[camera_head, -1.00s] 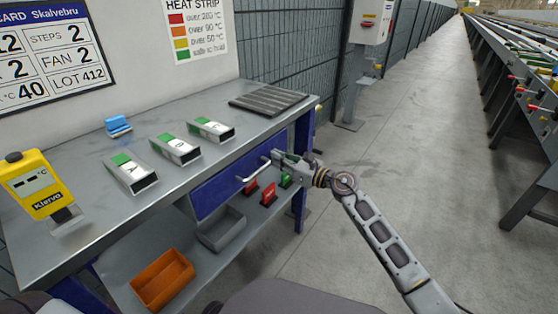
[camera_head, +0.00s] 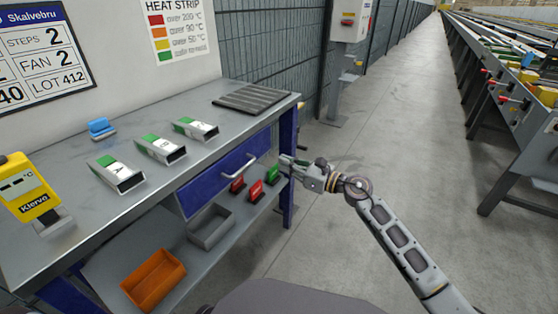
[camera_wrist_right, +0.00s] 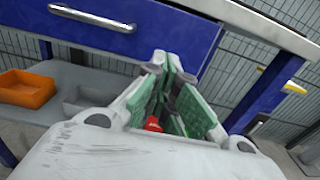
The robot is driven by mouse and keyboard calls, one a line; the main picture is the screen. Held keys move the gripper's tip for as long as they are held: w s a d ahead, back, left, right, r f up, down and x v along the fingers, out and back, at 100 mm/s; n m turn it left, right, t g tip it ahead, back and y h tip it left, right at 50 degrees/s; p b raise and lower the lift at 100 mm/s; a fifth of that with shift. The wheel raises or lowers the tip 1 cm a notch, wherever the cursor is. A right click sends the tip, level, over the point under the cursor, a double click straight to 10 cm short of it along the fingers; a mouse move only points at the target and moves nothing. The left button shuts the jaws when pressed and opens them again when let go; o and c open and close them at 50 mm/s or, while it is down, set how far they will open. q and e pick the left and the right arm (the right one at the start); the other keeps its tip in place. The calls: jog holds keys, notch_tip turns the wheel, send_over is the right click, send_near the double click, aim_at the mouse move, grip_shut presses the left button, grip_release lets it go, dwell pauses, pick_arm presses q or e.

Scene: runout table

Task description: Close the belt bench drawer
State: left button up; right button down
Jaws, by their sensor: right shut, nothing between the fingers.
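The blue drawer (camera_head: 218,182) sits under the top of the grey belt bench (camera_head: 70,178), with a pale bar handle (camera_head: 239,168) on its front. Its front looks about in line with the bench edge; I cannot tell whether a small gap is left. In the right wrist view the drawer front (camera_wrist_right: 130,38) and handle (camera_wrist_right: 90,17) are close ahead, upper left. My right gripper (camera_head: 284,162) is shut and empty, right of the handle and apart from it, near the bench's blue leg. Its fingers (camera_wrist_right: 168,75) show in the wrist view. My left gripper is out of view.
On the lower shelf are an orange bin (camera_head: 153,281), a grey bin (camera_head: 211,227) and red and green items (camera_head: 256,190). Labelled blocks (camera_head: 160,149), a blue item (camera_head: 102,128) and a yellow meter (camera_head: 29,187) stand on top.

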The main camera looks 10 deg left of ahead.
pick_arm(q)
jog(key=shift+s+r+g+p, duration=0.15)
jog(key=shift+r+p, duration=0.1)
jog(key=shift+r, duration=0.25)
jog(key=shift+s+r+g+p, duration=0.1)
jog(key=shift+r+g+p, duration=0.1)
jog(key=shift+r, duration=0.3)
pick_arm(e)
jog(key=shift+v, duration=2.55)
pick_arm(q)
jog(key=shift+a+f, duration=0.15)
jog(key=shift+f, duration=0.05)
